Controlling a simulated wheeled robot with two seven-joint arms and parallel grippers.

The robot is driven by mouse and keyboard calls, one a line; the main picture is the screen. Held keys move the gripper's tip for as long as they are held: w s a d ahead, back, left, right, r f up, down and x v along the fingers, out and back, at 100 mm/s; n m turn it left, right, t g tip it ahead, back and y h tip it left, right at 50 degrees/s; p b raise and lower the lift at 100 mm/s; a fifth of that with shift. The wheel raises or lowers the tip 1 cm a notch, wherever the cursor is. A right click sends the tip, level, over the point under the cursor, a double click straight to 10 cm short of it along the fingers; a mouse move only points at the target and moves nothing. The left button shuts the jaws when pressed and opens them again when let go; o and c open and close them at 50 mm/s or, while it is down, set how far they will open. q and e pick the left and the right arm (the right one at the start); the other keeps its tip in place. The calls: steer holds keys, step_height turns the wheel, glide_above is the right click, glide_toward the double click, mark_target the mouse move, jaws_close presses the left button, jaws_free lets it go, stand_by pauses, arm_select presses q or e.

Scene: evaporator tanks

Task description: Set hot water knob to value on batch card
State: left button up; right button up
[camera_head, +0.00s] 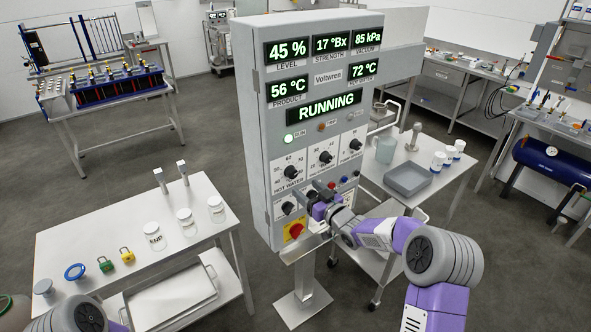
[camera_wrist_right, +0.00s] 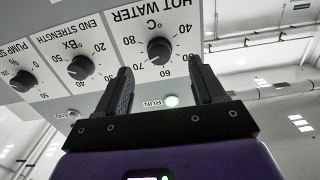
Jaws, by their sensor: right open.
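The hot water knob (camera_head: 291,172) is a black dial at the left of the knob row on the grey control cabinet (camera_head: 256,130). In the right wrist view, which is upside down, this knob (camera_wrist_right: 160,50) sits beyond and roughly between the fingertips, under the label HOT WATER °C. I cannot read its pointer exactly. My right gripper (camera_head: 318,190) is open and empty in front of the panel, low and right of the knob; its fingers (camera_wrist_right: 158,88) do not visibly touch it. The cabinet display reads hot water 72 °C. I cannot make out a batch card.
The end strength knob (camera_head: 325,157) and pump speed knob (camera_head: 354,145) are to the right. A red-yellow switch (camera_head: 294,231) is below. A white table (camera_head: 110,222) with jars stands left; a cart with a grey tray (camera_head: 408,179) stands right.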

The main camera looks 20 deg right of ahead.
mark_target(294, 174)
steer(key=shift+r+p+x, duration=0.2)
steer(key=shift+p+x, duration=0.05)
steer(key=shift+x, duration=1.05)
steer(key=shift+r+p+x, duration=0.2)
steer(key=shift+r+x, duration=0.05)
steer(key=shift+x, duration=1)
steer(key=shift+r+p+x, duration=0.2)
steer(key=shift+p+x, duration=0.05)
steer(key=shift+x, duration=1.05)
steer(key=shift+d, duration=0.15)
steer(key=shift+c, duration=0.5)
steer(key=shift+n, duration=0.3)
steer(key=c, duration=0.9)
